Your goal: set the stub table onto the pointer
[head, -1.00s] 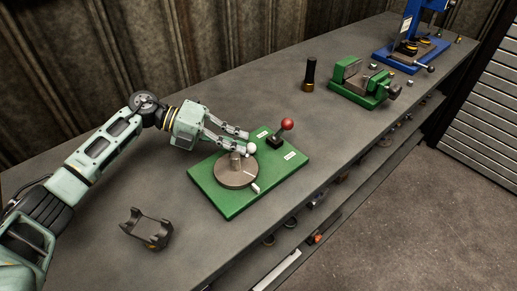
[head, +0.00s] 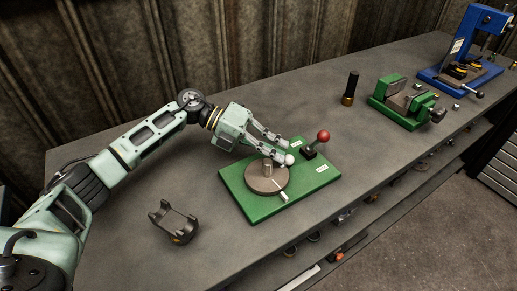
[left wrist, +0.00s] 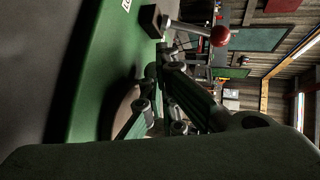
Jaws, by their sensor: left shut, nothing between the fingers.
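The stub table is a round grey-brown disc (head: 267,180) with a short upright stub, on a green base plate (head: 247,207). A small white pointer (head: 283,197) shows at the disc's front right rim. A white ball (head: 289,159) sits at the disc's far right side. My left gripper (head: 285,150) is above the plate's back part, its fingertips next to the white ball; it is shut and holds nothing. Whether it touches the ball I cannot tell. In the left wrist view the fingers (left wrist: 165,105) hide most of the disc. My right gripper is out of view.
A red-knobbed lever (head: 323,137) stands at the plate's back right; it also shows in the left wrist view (left wrist: 220,36). A dark bracket (head: 174,222) lies at front left. A black cylinder (head: 350,88), green vise (head: 405,103) and blue press (head: 470,50) stand farther right.

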